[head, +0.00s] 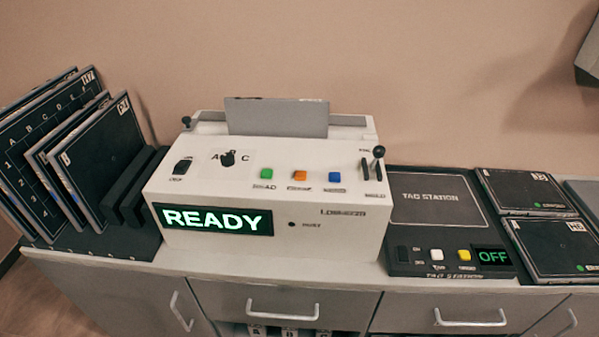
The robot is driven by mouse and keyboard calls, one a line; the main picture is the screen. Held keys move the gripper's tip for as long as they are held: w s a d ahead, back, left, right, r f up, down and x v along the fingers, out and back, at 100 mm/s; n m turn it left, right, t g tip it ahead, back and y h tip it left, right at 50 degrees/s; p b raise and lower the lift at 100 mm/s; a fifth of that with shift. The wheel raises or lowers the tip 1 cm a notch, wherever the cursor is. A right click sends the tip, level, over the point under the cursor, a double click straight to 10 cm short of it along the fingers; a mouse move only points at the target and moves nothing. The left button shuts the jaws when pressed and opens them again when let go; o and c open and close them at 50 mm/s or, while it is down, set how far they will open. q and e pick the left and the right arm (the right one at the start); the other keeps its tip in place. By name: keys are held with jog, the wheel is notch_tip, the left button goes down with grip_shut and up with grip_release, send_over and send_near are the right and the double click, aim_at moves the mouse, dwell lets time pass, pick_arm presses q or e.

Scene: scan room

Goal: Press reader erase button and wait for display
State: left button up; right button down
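The white reader (265,195) stands on the counter in the middle of the head view. Its front display (213,219) is lit and reads READY in green. On its sloped top are a green button (266,174), an orange button (300,175) and a blue button (335,177). The small labels under them are too blurred to read surely, so I cannot tell which is the erase button. A grey plate (277,117) stands upright at the back of the reader. Neither of my grippers is in view.
Dark panels (104,150) stand in a rack at the left. At the right, the tag station (438,200) has a small display (493,257) reading OFF. Dark cassettes (553,247) lie beyond it. A lever (378,153) sticks up at the reader's right. Cabinet handles protrude below.

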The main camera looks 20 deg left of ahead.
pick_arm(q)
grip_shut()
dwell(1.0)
